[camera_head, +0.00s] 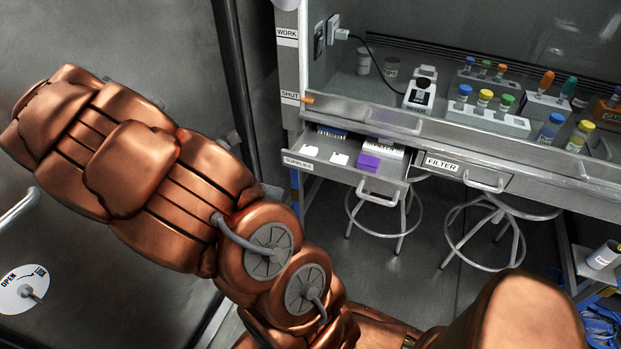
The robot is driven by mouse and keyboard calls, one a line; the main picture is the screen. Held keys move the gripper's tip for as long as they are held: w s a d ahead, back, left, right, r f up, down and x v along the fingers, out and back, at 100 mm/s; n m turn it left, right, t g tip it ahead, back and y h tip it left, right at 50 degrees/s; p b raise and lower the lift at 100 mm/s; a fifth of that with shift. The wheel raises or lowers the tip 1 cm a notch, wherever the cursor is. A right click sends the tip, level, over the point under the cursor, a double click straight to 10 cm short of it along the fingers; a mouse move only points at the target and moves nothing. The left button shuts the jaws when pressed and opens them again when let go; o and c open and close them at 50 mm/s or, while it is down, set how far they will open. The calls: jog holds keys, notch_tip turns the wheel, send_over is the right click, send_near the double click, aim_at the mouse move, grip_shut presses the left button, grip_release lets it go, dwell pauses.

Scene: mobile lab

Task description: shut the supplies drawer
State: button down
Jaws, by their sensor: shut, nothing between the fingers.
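The supplies drawer (320,166) is under the left end of the steel bench. It is pulled out, and its front with the "SUPPLIES" label and a bar handle (378,197) stands forward of the bench. Inside lie a purple box (368,163), a white rack, small white cards and a blue item at the back. My copper arm fills the left and lower part of the head view, left of and below the drawer. My gripper is not in view.
The filter drawer (470,175), to the right, looks shut. Two round stools (385,192) (490,211) stand below the bench. The hood's worktop holds tube racks (490,118) and a white device (419,94). A dark post (236,85) stands left of the bench.

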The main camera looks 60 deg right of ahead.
jog(key=w+d+f+n+g+h+b, duration=0.2)
jog(key=w+d+f+n+h, duration=0.1)
jog(key=d+f+n, duration=0.25)
jog(key=n+h+b, duration=0.1)
jog(key=n+h, duration=0.2)
jog(key=n, duration=0.6)
send_near(323, 171)
jog(key=s+d, duration=0.1)
jog(key=s, duration=0.4)
jog(key=shift+w+d+r+t, duration=0.1)
jog(key=shift+w+d+t, duration=0.05)
jog(key=shift+d, duration=0.7)
jog(key=shift+w+d+t, duration=0.15)
jog(key=shift+w+d, duration=0.05)
jog(key=shift+d, duration=0.7)
